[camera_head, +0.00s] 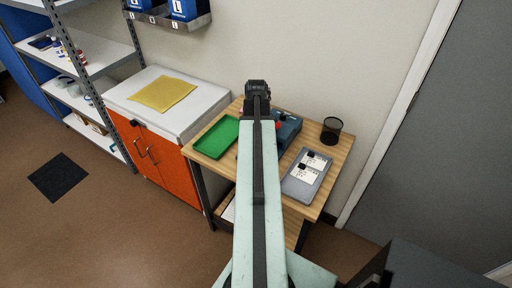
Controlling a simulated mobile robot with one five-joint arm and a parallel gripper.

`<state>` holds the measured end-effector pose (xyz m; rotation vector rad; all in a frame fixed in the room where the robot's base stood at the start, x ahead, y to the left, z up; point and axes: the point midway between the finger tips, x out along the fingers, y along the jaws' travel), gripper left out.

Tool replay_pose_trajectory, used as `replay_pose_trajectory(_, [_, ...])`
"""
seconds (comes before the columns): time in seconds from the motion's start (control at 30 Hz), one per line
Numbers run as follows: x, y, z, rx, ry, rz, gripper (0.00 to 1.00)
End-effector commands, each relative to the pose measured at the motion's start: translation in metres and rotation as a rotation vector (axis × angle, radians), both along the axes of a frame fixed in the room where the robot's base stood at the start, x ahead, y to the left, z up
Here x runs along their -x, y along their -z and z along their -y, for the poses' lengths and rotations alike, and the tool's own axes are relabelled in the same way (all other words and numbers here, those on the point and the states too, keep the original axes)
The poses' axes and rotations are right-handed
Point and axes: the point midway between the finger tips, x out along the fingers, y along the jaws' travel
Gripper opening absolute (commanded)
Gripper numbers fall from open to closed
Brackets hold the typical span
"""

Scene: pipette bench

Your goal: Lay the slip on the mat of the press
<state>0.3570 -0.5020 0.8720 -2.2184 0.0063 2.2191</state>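A blue press-like device (289,130) with a red part stands at the back of the wooden table, partly hidden behind my arm. I cannot make out its mat. A grey tray (294,191) at the table's right front holds small white slips or labels (312,172) with dark print and small black pieces. I cannot tell whether one of these is the task's slip. My gripper (257,86) is at the far end of my raised arm, in front of the wall and above the table's back edge. Its fingers are too small and dark to read, and I see nothing clearly held.
A green tray (216,136) lies at the table's left. A black mesh cup (331,130) stands at the back right. Left of the wooden table (329,166) is an orange cabinet (160,159) with a yellow mat (163,94) on top. Metal shelves stand far left.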

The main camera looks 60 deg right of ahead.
Motion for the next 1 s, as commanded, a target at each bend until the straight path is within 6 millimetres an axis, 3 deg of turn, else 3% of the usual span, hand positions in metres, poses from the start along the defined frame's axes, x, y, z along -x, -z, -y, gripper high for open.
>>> replay_pose_trajectory(0.03, [0.000,0.015,0.000,0.000,0.000,0.000,0.00])
replay_pose_trajectory(0.43, [0.000,0.016,0.000,0.000,0.001,0.000,0.00])
replay_pose_trajectory(0.47, [0.000,0.014,0.000,0.000,0.001,0.000,0.22])
replay_pose_trajectory(0.5, [0.000,0.014,0.000,0.000,0.001,0.000,0.33])
replay_pose_trajectory(0.53, [0.000,0.014,0.000,0.000,0.001,0.000,0.35])
replay_pose_trajectory(0.87, [0.000,0.012,0.000,0.000,0.001,0.000,0.35])
replay_pose_trajectory(1.0, [0.000,0.001,0.000,0.000,0.001,0.000,0.35])
